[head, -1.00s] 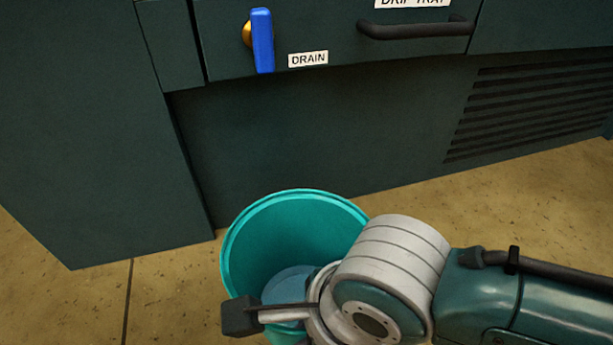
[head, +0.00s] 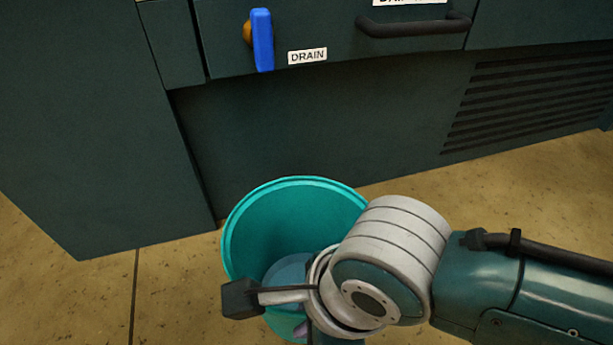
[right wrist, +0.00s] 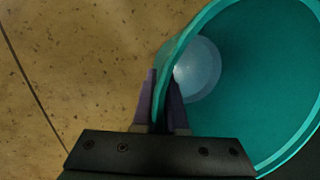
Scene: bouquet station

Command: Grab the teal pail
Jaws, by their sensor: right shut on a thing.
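The teal pail (head: 290,215) is upright in front of the dark cabinet in the head view. A paler bluish round patch shows at its bottom inside. In the right wrist view the pail (right wrist: 270,75) fills the right side. My right gripper (right wrist: 164,92) is shut on the pail's rim wall, one purple finger outside and one inside. In the head view my right wrist covers the pail's near right side and most of the gripper (head: 303,330). I cannot tell whether the pail touches the floor. My left gripper is not in view.
The dark green cabinet (head: 320,140) stands behind the pail, with a blue drain lever (head: 262,40), a DRAIN label (head: 307,56) and a black drawer handle (head: 415,28) above. Vents (head: 530,95) are at right. The tan floor (head: 60,300) is clear at left.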

